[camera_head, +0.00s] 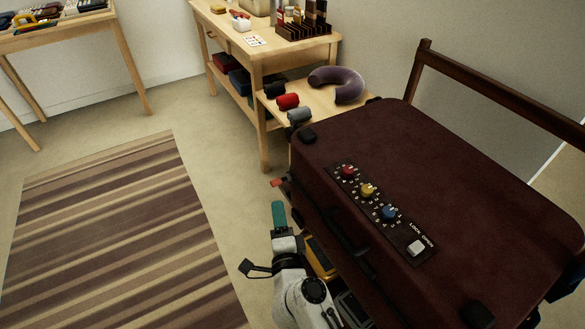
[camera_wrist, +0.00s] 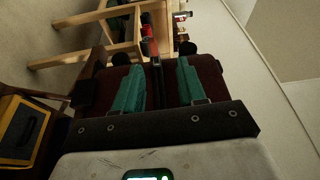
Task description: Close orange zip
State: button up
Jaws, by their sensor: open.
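A dark maroon suitcase (camera_head: 450,180) stands at the right, its top panel bearing red, yellow and blue dials and a light button. A small red-orange tab (camera_head: 278,183) sticks out at its far left corner; I take it for the orange zip. My gripper (camera_head: 279,214) is beside the suitcase's left side, just short of the tab, with a gap between. In the wrist view, my gripper (camera_wrist: 158,78) has its two teal fingers apart. A red piece (camera_wrist: 149,46) on a dark strip shows beyond the fingertips, roughly in line with the gap; it seems to be the same tab.
A yellow case (camera_head: 320,258) lies close beside my wrist under the suitcase's edge. A wooden shelf table (camera_head: 265,65) with a purple neck pillow (camera_head: 337,84) stands behind the suitcase. A striped rug (camera_head: 115,240) covers clear floor at the left.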

aim_at(276, 181)
jog(key=shift+m+h, duration=0.5)
jog(key=w+b, duration=0.1)
jog(key=w, duration=0.3)
jog(key=w+a+b, duration=0.1)
jog(key=w, duration=0.2)
jog(key=w+a+b, duration=0.1)
jog(key=w, duration=0.3)
jog(key=shift+w+f+b, duration=0.35)
jog(key=shift+f+b, duration=0.05)
grip_shut()
